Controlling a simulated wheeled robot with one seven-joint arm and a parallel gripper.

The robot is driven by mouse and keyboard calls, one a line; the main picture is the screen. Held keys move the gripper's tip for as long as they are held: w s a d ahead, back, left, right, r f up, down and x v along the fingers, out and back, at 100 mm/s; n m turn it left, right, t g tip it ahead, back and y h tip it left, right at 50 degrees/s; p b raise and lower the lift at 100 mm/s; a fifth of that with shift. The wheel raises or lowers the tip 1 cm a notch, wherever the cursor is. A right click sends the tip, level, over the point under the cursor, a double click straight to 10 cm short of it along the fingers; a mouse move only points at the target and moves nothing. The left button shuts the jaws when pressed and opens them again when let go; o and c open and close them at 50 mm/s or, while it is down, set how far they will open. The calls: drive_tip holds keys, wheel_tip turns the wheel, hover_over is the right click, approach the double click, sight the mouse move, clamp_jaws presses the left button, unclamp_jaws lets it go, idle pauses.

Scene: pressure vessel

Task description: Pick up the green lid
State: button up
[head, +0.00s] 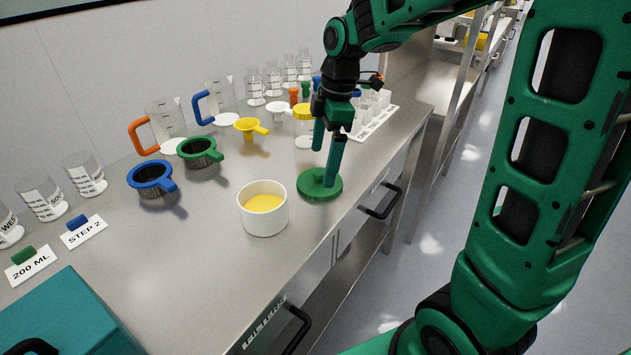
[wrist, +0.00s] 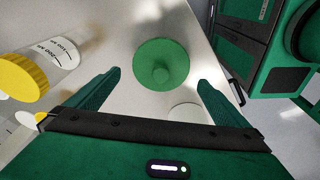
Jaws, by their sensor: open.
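The green lid (head: 312,188) lies flat on the steel bench near its front edge, to the right of a white cup with yellow contents (head: 263,210). In the wrist view the round lid (wrist: 150,54) shows a small knob at its centre. My gripper (head: 324,168) points down at the lid, and in the head view one finger overlaps it. In the wrist view my gripper (wrist: 158,85) is open, its two fingers apart with the lid seen between and beyond them. Nothing is held. I cannot tell whether the fingertips touch the lid.
A yellow-capped jar (head: 304,128) stands just behind my gripper, and it also shows in the wrist view (wrist: 25,76). Blue (head: 151,178) and green (head: 200,150) strainers, a yellow funnel (head: 250,127) and beakers stand farther left. A white rack (head: 372,120) is behind right.

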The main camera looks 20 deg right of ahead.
sight(320, 171)
drive_tip(key=shift+a+f, duration=0.2)
drive_tip(key=shift+f, duration=1)
drive_tip(key=shift+a+f, duration=0.2)
drive_tip(key=shift+f, duration=0.95)
drive_tip(key=c, duration=0.9)
drive_tip(key=shift+r, duration=0.15)
